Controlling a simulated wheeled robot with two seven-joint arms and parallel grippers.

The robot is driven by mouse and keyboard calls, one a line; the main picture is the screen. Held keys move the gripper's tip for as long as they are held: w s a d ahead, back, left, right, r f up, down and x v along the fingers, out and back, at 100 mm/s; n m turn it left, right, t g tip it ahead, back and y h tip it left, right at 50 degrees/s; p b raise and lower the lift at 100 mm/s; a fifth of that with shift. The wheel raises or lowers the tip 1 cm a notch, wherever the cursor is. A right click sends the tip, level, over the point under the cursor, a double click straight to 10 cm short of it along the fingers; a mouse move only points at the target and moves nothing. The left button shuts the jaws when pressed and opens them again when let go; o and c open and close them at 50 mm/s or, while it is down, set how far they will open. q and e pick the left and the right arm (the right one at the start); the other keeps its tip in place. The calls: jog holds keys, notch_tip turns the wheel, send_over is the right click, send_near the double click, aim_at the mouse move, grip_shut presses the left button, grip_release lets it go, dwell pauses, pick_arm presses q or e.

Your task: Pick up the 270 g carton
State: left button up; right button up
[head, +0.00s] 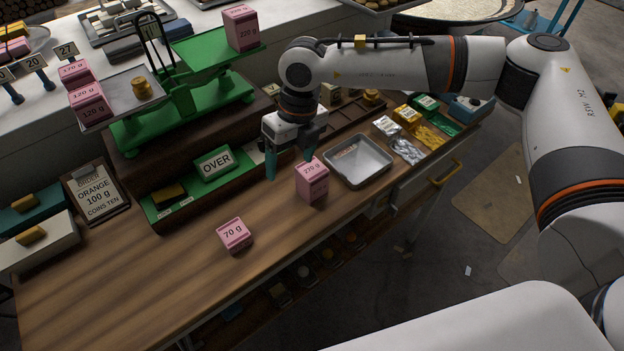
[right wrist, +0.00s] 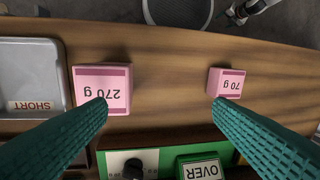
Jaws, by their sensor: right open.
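The pink 270 g carton (head: 312,182) stands upright on the wooden table, just left of a metal tray. In the right wrist view the 270 g carton (right wrist: 103,88) lies at the left, its near edge partly covered by the left finger. My right gripper (head: 290,166) is open and empty, pointing down just behind and left of the carton. Its two teal fingers (right wrist: 160,112) are spread wide, with the other tip near the smaller 70 g carton (right wrist: 226,82). My left gripper is not in view.
The 70 g carton (head: 234,236) sits nearer on the table. The metal tray (head: 358,160), labelled SHORT, is right of the 270 g carton. A green OVER box (head: 216,164) and a green balance scale (head: 185,108) with pink cartons stand behind. The table's front left is clear.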

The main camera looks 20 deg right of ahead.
aim_at(312, 169)
jog(key=d, duration=0.1)
jog(key=w+d+h, duration=0.1)
jog(key=d, duration=0.1)
jog(key=d+r+h, duration=0.1)
jog(key=shift+w+d+m+t, duration=0.3)
jog(key=shift+w, duration=0.05)
notch_tip(312, 169, down, 6)
jog(key=p, duration=0.2)
jog(key=shift+p, duration=0.4)
jog(key=shift+f+p, duration=0.45)
jog(key=shift+f, duration=0.05)
notch_tip(312, 169, down, 4)
jog(key=shift+s+r+p, duration=0.1)
jog(key=shift+p, duration=0.85)
jog(key=shift+f, duration=0.45)
jog(key=c, duration=1.2)
